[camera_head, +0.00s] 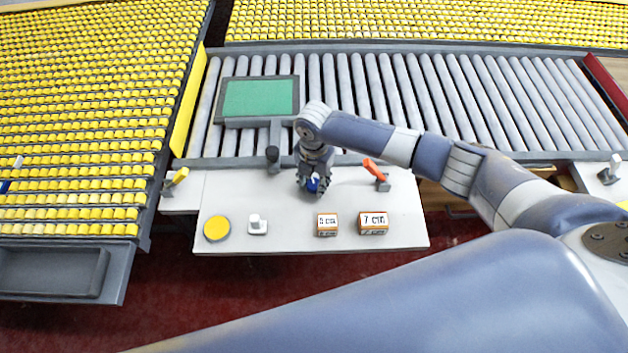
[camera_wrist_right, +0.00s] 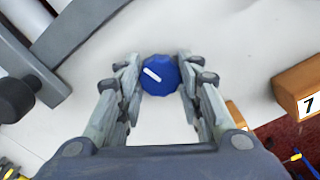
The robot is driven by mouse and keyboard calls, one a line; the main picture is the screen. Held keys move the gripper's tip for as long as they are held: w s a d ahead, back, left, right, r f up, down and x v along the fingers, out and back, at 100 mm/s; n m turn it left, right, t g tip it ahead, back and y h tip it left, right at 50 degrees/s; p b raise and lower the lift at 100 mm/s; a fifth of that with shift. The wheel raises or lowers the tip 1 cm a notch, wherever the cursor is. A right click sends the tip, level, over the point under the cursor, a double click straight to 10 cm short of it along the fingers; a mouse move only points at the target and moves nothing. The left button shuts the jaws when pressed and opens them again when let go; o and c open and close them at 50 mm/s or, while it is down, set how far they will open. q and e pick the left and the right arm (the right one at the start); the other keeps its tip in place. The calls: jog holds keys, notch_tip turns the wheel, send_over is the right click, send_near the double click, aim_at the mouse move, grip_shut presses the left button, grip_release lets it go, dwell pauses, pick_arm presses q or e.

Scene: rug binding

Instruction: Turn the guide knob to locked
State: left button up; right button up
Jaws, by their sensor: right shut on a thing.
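The guide knob (camera_wrist_right: 160,84) is a blue, faceted round knob with a white pointer line on its top. In the wrist view the line slants from upper left to lower right. My right gripper (camera_wrist_right: 160,76) is shut on the knob from above, one finger on each side. In the head view the gripper (camera_head: 314,184) stands over the white table (camera_head: 290,241) and hides most of the knob, with some blue showing between the fingers. I see no lock marking around the knob. My left gripper does not show.
An orange-red lever (camera_head: 374,169) stands right of the gripper, a black ball-topped post (camera_head: 272,154) left of it. Nearer are a yellow disc (camera_head: 217,228), a white switch (camera_head: 257,226), and blocks marked 5 cm (camera_head: 327,230) and 7 cm (camera_head: 373,229). Behind lies a roller conveyor (camera_head: 400,100).

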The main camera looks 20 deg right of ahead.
aim_at(314, 184)
jog(key=shift+n, duration=1.4)
jog(key=o, duration=1.1)
jog(key=shift+c, duration=0.2)
notch_tip(314, 184, up, 12)
